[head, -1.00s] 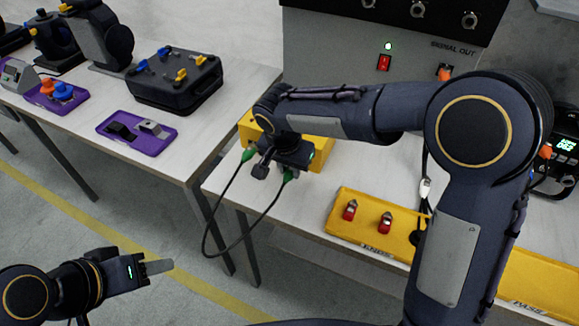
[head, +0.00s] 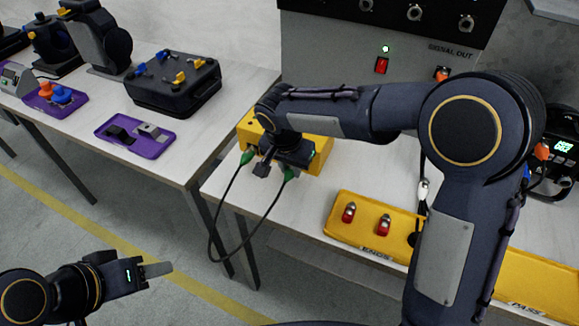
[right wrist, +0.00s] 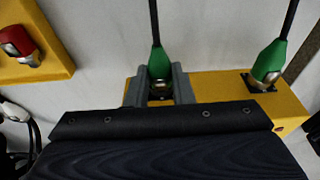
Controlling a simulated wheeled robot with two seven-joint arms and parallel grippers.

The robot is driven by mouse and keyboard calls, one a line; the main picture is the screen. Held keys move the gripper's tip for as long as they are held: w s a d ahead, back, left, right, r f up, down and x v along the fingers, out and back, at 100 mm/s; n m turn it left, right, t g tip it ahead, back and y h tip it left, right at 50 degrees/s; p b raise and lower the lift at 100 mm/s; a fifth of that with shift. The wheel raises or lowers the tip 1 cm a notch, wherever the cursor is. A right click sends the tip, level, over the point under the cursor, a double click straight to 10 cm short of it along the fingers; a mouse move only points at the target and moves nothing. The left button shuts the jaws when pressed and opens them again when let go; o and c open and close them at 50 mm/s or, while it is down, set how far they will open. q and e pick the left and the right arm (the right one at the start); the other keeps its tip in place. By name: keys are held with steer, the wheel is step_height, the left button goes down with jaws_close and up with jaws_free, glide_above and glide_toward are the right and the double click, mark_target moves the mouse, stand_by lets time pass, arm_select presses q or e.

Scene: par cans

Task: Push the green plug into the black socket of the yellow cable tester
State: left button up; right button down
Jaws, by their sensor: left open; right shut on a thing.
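The yellow cable tester (head: 318,157) sits on the table, partly hidden by my right arm. My right gripper (head: 284,168) is at its front edge, shut on a green plug (head: 291,174). In the right wrist view this plug (right wrist: 157,63) stands between the grey fingers, its metal end against or just over the tester (right wrist: 207,88); the black socket under it is mostly hidden, and I cannot tell how deep the plug sits. The cable's other green plug (right wrist: 269,62) stands at a dark square socket on the tester. My left gripper (head: 158,269) is open and empty, low at left.
The black cable (head: 219,232) hangs in a loop off the table edge. A yellow tray (head: 345,228) with red-based connectors lies right of the tester. A purple tray (head: 160,150) and a black case (head: 178,95) are on the left table. Floor lies between the tables.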

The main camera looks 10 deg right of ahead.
steer(key=c, duration=1.2)
jaws_free()
steer(key=v, duration=0.7)
steer(key=shift+d+r+p, duration=0.1)
steer(key=shift+r+p, duration=0.25)
steer(key=shift+r, duration=0.1)
steer(key=s+d+r+n+t+y+p, duration=0.1)
steer(key=s+d+r+n+y+p, duration=0.35)
steer(key=s+d, duration=1.15)
steer(key=s, duration=0.2)
steer(key=s+t+p, duration=0.1)
steer(key=s, duration=0.1)
steer(key=s+a+t+p, duration=0.1)
steer(key=s, duration=0.2)
steer(key=shift+s+a+r+y, duration=0.15)
steer(key=shift+y, duration=0.2)
